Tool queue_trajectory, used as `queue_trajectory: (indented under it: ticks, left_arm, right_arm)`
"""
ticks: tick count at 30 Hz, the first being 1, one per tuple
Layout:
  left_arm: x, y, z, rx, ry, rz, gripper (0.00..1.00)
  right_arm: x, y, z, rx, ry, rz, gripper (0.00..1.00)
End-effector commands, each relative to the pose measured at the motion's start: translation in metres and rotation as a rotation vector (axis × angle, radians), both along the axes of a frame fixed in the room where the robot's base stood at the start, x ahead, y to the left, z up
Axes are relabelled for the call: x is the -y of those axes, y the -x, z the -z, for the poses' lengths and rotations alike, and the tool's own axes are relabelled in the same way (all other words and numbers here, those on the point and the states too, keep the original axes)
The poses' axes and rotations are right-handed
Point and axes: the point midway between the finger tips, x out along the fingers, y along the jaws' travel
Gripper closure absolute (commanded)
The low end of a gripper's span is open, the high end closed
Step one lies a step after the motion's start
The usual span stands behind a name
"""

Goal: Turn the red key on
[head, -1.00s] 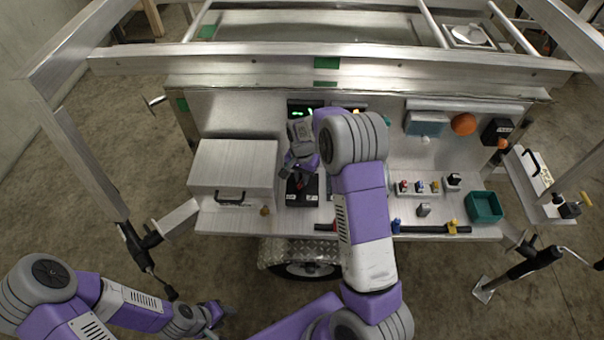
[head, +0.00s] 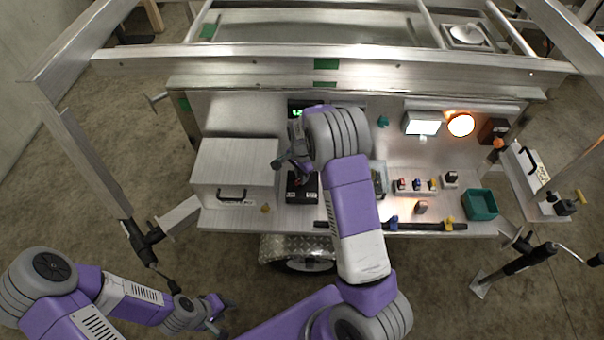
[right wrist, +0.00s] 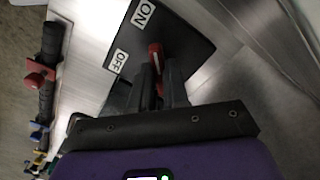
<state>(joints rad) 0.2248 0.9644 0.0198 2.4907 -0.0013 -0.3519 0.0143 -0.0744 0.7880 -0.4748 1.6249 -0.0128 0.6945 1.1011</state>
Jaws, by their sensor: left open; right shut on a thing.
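The red key (right wrist: 154,52) stands in a black switch box (right wrist: 182,40) with white ON and OFF labels. My right gripper (right wrist: 163,88) is shut on the key, seen close up in the right wrist view. In the head view, the right gripper (head: 292,164) is over the black box (head: 302,190), and the key is too small to make out clearly. My left gripper (head: 216,312) is open and empty at the lower left, low and away from the trailer.
A lit white panel (head: 421,127) and a glowing orange lamp (head: 460,125) are on the back wall. A silver case (head: 234,165) stands left of the black box. Right are small coloured switches (head: 417,184) and a green bin (head: 480,205).

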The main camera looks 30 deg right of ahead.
Motion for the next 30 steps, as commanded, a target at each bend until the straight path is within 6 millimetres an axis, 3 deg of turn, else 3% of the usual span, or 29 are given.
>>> queue_trajectory:
  ticks: [7,8,12,22,30]
  left_arm:
    - [0.0,0.0,0.0,0.0,0.0,0.0,0.57]
    - [0.0,0.0,0.0,0.0,0.0,0.0,0.57]
    - [0.0,0.0,0.0,0.0,0.0,0.0,0.57]
    - [0.0,0.0,-0.001,0.0,0.0,0.0,0.57]
    - [0.0,0.0,-0.013,0.0,0.0,0.0,0.57]
  right_arm:
    - [0.0,0.0,0.0,0.001,0.0,0.005,1.0]
    - [0.0,0.0,0.0,0.001,0.0,0.005,0.81]
    - [0.0,0.0,0.0,0.001,0.0,0.003,0.6]
    - [0.0,0.0,-0.004,0.001,0.0,0.001,0.6]
    - [0.0,-0.001,-0.048,0.004,0.0,0.002,0.6]
